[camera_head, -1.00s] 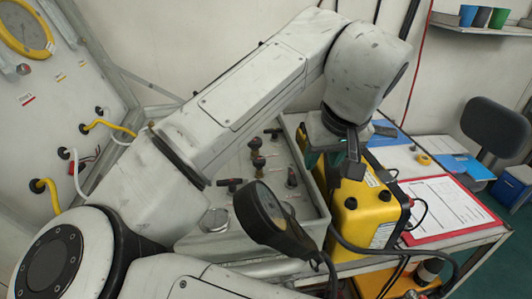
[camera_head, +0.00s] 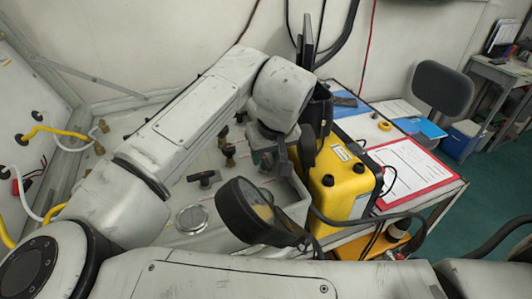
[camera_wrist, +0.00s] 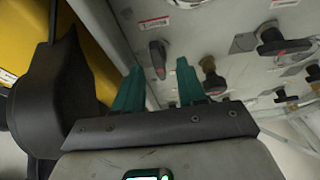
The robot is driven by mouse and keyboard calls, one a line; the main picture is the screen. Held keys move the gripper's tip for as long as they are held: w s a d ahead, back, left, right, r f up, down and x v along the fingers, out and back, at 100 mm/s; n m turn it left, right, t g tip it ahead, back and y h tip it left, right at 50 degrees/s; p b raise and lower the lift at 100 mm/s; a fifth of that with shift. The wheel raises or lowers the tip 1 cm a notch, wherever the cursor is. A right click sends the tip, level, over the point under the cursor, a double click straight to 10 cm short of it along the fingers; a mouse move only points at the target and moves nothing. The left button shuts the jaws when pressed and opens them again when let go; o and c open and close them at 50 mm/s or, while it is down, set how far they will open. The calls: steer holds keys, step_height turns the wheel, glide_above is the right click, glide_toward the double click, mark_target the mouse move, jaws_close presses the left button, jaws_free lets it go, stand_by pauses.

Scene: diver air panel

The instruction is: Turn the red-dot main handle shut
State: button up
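The grey air panel (camera_head: 240,207) lies in front of me with several dark handles and brown knobs. In the wrist view, one dark handle (camera_wrist: 157,55) with a reddish-brown end shows beyond the gap between my fingers. Another dark handle (camera_wrist: 275,42) with a reddish edge is at upper right. I cannot make out a clear red dot on either. A black T-shaped handle (camera_head: 204,178) lies on the panel in the head view. My gripper (camera_wrist: 158,82) has two teal fingers, spread apart and empty. In the head view my gripper (camera_head: 264,162) hangs near the panel's right edge.
A yellow case (camera_head: 335,185) sits close to the right of my gripper. A red clipboard (camera_head: 408,172) lies on the table. Yellow and white hoses (camera_head: 50,132) run along the left panel.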

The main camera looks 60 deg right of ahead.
steer(key=shift+w+d+f, duration=0.1)
steer(key=shift+f, duration=0.3)
steer(key=shift+c, duration=0.2)
jaws_close()
